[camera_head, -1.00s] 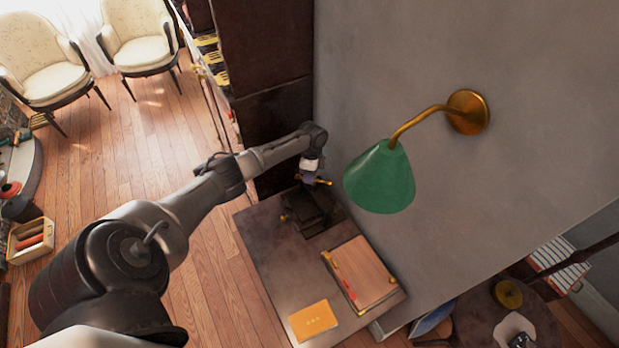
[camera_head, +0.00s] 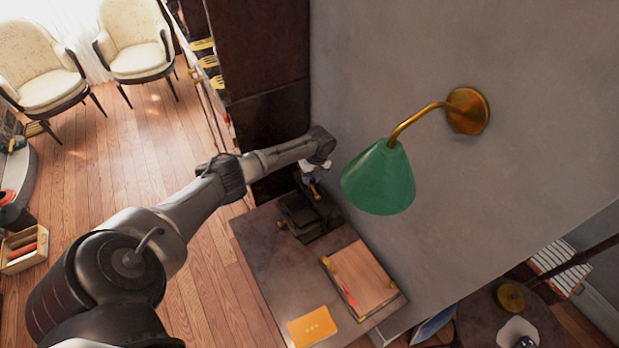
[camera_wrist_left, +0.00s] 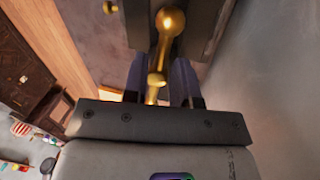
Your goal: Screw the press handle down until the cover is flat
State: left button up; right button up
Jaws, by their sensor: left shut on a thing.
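The dark press (camera_head: 305,222) stands at the far end of the desk, below my left wrist. Its brass handle (camera_head: 316,191) shows in small part at the gripper. In the left wrist view the brass handle (camera_wrist_left: 170,22), with a round knob, runs between my fingers. My left gripper (camera_wrist_left: 158,80) is shut on it, with one finger on each side. In the head view the left gripper (camera_head: 313,178) is small and partly hidden by the wrist. The tilt of the press cover is too small to tell. My right gripper is not in view.
A wooden board with brass fittings (camera_head: 365,278) and an orange card (camera_head: 312,326) lie on the desk (camera_head: 262,262). A green lamp (camera_head: 379,180) hangs from the wall close to the right of my wrist. A dark cabinet (camera_head: 262,60) stands behind.

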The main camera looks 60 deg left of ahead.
pick_arm(q)
jog(key=m, duration=0.3)
jog(key=shift+w+d+y, duration=0.1)
jog(key=shift+w+y, duration=0.1)
jog(key=shift+y, duration=0.1)
jog(key=shift+m, duration=0.5)
jog(key=o, duration=0.9)
jog(key=shift+r, duration=0.1)
jog(key=v, duration=1.3)
jog(key=shift+d+r, duration=0.25)
jog(key=shift+r, duration=0.1)
